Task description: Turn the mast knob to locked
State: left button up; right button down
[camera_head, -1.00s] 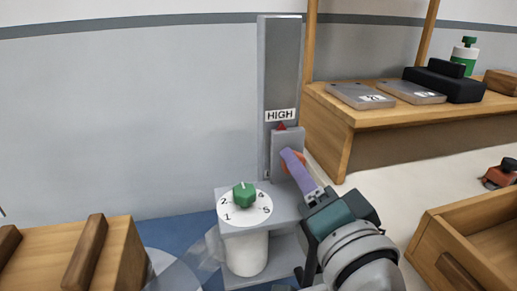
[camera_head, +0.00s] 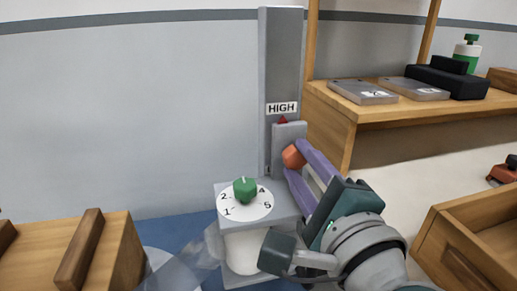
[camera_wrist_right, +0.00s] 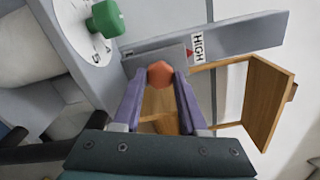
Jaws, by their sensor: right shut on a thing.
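The mast knob (camera_head: 293,157) is a faceted orange knob on the side of the grey sliding carriage (camera_head: 288,132) of an upright mast (camera_head: 281,55). My right gripper (camera_head: 296,159), with purple fingers, is shut on the mast knob. In the right wrist view the knob (camera_wrist_right: 160,73) sits between the two fingertips. A red pointer (camera_head: 282,119) on the carriage points at the HIGH label (camera_head: 282,108). No locked mark can be read. My left gripper is not in view.
A green knob (camera_head: 245,189) stands on a white numbered dial (camera_head: 232,211) just left of the mast base. A wooden shelf (camera_head: 375,117) with grey plates stands behind right. An open wooden drawer (camera_head: 435,235) is at right, and a wooden block (camera_head: 118,260) at left.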

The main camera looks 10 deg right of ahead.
jog(key=shift+m, duration=1)
jog(key=shift+c, duration=2.2)
grip_release()
jog(key=s, duration=1)
jog(key=shift+d+b, duration=0.2)
jog(key=shift+b, duration=0.2)
